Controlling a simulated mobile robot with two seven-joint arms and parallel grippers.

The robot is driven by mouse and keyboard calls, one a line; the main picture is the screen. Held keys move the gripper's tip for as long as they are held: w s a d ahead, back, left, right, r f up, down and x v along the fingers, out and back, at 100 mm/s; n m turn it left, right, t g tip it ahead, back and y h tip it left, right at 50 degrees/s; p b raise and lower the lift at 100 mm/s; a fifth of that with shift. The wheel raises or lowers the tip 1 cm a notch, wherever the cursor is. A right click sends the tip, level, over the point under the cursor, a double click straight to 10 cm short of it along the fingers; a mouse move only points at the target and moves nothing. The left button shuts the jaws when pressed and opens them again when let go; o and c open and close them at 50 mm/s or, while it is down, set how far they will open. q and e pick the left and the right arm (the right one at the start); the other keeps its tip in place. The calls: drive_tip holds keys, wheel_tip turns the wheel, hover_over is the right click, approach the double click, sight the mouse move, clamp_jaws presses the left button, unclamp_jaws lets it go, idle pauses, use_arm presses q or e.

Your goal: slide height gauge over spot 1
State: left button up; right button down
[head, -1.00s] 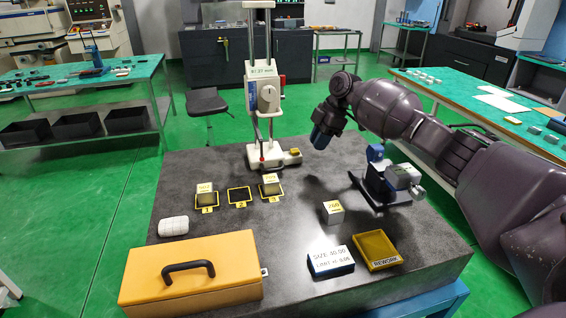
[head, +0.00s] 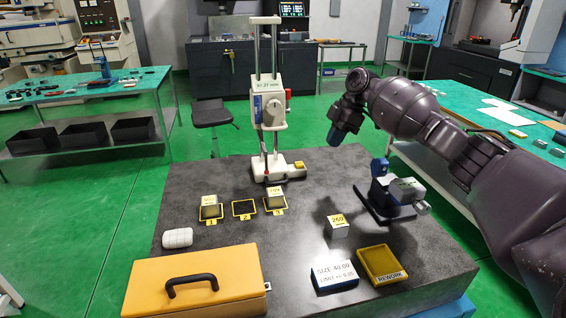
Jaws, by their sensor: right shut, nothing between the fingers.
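The white height gauge (head: 267,105) stands upright near the back of the dark granite plate (head: 310,245), its display reading about 37.27 mm. Spot 2 (head: 243,208) is bare. Spot 3 (head: 275,210) bears another labelled block (head: 274,197). My right gripper (head: 336,137) is shut and empty, in the air to the right of the gauge, apart from it. My left gripper is not in view.
A labelled block (head: 338,226) stands right of centre. A blue and grey fixture (head: 393,196) is below my right arm. A yellow rework tray (head: 381,267), a size sign (head: 334,276), an orange case (head: 195,283) and a white rounded object (head: 177,238) line the front and left.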

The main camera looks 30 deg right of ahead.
drive_tip(key=s+a+r+m+t+y+p, duration=0.15)
drive_tip(key=a+r+m+y, duration=0.45)
drive_tip(key=m, duration=1.2)
drive_tip(key=w+a+f+y, duration=0.1)
drive_tip(key=a+f, duration=0.3)
drive_tip(key=a, duration=0.7)
drive_tip(key=shift+w+a+f+t+p, duration=0.2)
drive_tip(key=shift+w+t+p, duration=0.15)
drive_tip(key=shift+w, duration=0.3)
